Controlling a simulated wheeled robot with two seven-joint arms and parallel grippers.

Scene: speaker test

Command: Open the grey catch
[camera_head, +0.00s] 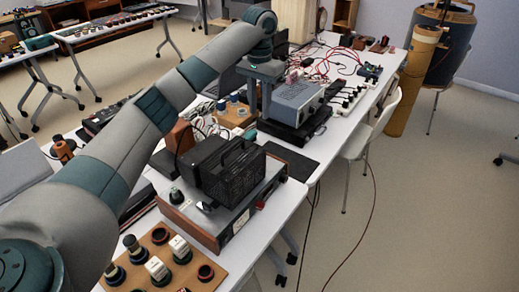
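My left arm reaches in from the left across the table. My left gripper (258,101) points down beside the left end of a grey-blue instrument box (298,101). Its two fingers look apart, with nothing visible between them. The instrument box sits on a black unit (296,128). I cannot make out a grey catch for certain; it may be too small or hidden behind the gripper. My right gripper is not in view.
Nearer, a black finned box (233,172) sits on a wood-sided unit (232,222). A board with knobs (205,251) lies at the front. Red cables (325,62) clutter the far table. A white chair (374,133) stands at right, with open floor beyond.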

